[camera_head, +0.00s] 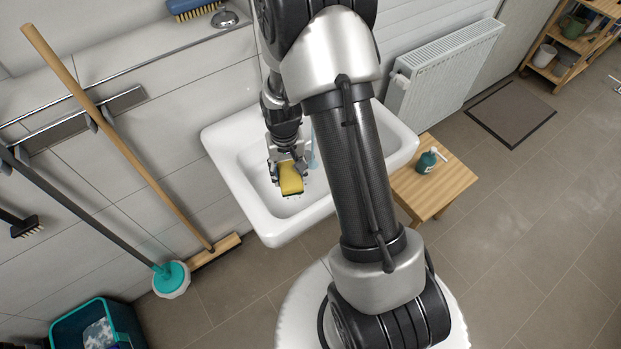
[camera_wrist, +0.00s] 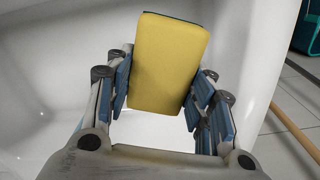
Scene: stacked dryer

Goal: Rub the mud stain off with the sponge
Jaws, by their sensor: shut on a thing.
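A yellow sponge (camera_head: 291,178) is held in my gripper (camera_head: 289,170) over the basin of the white sink (camera_head: 267,231). In the wrist view the sponge (camera_wrist: 168,62) sits between the two blue-padded fingers of my gripper (camera_wrist: 160,92), with its broad yellow face toward the camera. A thin dark edge shows along its top. The white sink wall (camera_wrist: 262,60) fills most of the wrist view behind it. I cannot tell whether the sponge touches the basin. No mud stain can be made out; my arm and the sponge hide part of the basin.
A wooden stool (camera_head: 446,182) with a green pump bottle (camera_head: 427,161) stands right of the sink. A radiator (camera_head: 443,78) is on the wall behind. A broom (camera_head: 150,170), a mop (camera_head: 171,278) and a teal bucket (camera_head: 97,325) are at left.

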